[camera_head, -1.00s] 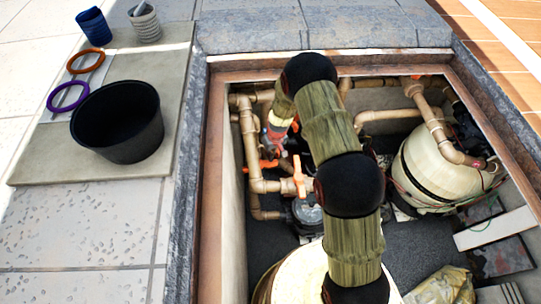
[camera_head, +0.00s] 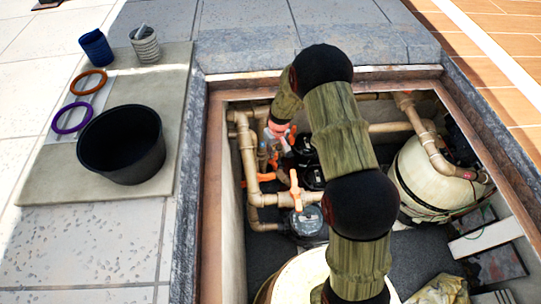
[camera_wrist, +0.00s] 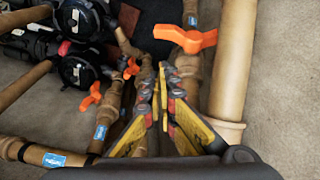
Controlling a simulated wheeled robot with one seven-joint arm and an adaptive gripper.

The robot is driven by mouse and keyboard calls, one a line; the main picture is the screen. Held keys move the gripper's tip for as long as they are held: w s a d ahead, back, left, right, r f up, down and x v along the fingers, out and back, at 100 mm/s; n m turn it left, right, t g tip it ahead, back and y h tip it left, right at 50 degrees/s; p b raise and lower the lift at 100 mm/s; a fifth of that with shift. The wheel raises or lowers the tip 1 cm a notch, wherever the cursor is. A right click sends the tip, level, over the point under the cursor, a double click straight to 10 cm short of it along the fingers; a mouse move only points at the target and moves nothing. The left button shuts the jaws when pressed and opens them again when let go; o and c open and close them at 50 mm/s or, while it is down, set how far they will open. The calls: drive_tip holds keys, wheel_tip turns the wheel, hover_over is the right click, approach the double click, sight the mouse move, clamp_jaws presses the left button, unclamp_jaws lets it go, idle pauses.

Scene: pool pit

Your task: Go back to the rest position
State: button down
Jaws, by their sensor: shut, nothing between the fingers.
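My gripper (camera_wrist: 160,105) shows in the wrist view with its yellow and grey fingers close together and nothing between them. It points down among tan pipes (camera_wrist: 235,60). An orange valve handle (camera_wrist: 187,38) is just beyond the fingertips, and smaller orange handles (camera_wrist: 90,95) lie to the left. In the head view my arm reaches over the pit, and its end is largely hidden behind the arm links near the pipes. An upright orange handle (camera_head: 295,190) stands left of my arm there.
The pit's rim (camera_head: 215,180) surrounds the arm. A cream tank (camera_head: 425,175) stands at right. On the mat (camera_head: 60,190) at left are a black bucket (camera_head: 122,150), an orange ring (camera_head: 89,82), a purple ring (camera_head: 71,118), a blue cup (camera_head: 96,47) and a grey ribbed container (camera_head: 145,46).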

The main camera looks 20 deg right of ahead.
drive_tip(key=shift+r, duration=0.3)
drive_tip(key=s+r+m+g, duration=0.2)
drive_tip(key=s+g, duration=0.1)
drive_tip(key=s, duration=0.7)
drive_tip(key=s+r+t, duration=0.2)
drive_tip(key=s+r, duration=0.6)
drive_tip(key=r, duration=0.5)
drive_tip(key=s+a+r+t, duration=0.1)
drive_tip(key=s+r+t, duration=0.1)
drive_tip(key=s+r, duration=0.6)
drive_tip(key=s+a+r+t, duration=0.1)
drive_tip(key=s+r+t, duration=0.2)
drive_tip(key=s+r, duration=0.5)
drive_tip(key=shift+s+r+h, duration=0.2)
drive_tip(key=shift+r+h, duration=0.2)
drive_tip(key=shift+r, duration=5.5)
